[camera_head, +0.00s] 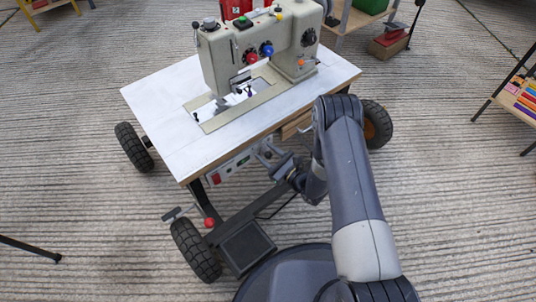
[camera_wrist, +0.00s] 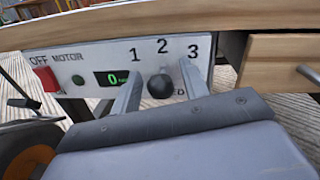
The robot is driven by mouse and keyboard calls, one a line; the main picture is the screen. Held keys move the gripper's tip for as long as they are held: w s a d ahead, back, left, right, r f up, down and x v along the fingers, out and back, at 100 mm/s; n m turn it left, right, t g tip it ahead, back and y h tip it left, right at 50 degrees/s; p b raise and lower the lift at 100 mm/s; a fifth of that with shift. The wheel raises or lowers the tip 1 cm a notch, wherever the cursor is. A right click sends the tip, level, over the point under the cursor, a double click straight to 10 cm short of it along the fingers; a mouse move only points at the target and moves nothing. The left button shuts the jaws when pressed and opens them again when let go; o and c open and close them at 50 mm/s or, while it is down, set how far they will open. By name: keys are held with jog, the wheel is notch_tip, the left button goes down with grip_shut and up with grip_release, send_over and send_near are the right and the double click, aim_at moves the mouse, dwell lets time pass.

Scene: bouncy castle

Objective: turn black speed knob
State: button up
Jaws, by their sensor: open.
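The black speed knob (camera_wrist: 161,87) is a round ball on a white control panel (camera_wrist: 72,67), below the printed numbers 1, 2 and 3. A green display (camera_wrist: 112,78) to its left reads 0. My gripper (camera_wrist: 160,78) is open, with one finger on each side of the knob. Whether either finger touches it I cannot tell. In the head view my gripper (camera_head: 270,156) is at the panel (camera_head: 238,165) under the table's front edge, and I cannot make out the knob there.
A wooden drawer (camera_wrist: 285,62) is to the right. The wheeled white table (camera_head: 160,110) bears a sewing machine (camera_head: 225,60). A pedal (camera_head: 246,246) lies below.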

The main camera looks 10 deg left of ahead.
jog(key=c, duration=0.9)
jog(key=shift+s+f+n, duration=0.1)
jog(key=shift+s+n, duration=0.05)
jog(key=shift+n, duration=0.15)
jog(key=shift+s+a+f+n+h+b, duration=0.1)
jog(key=shift+s+a+n+h+b, duration=0.1)
jog(key=shift+n+b, duration=0.5)
jog(key=shift+s+a+f+n+h+b, duration=0.1)
jog(key=shift+s+a+n+b, duration=0.2)
jog(key=shift+n, duration=0.75)
jog(key=shift+s+a+n+h+b, duration=0.1)
jog(key=shift+n+b, duration=0.45)
jog(key=shift+n, duration=0.3)
grip_shut()
grip_release()
jog(key=o, duration=0.9)
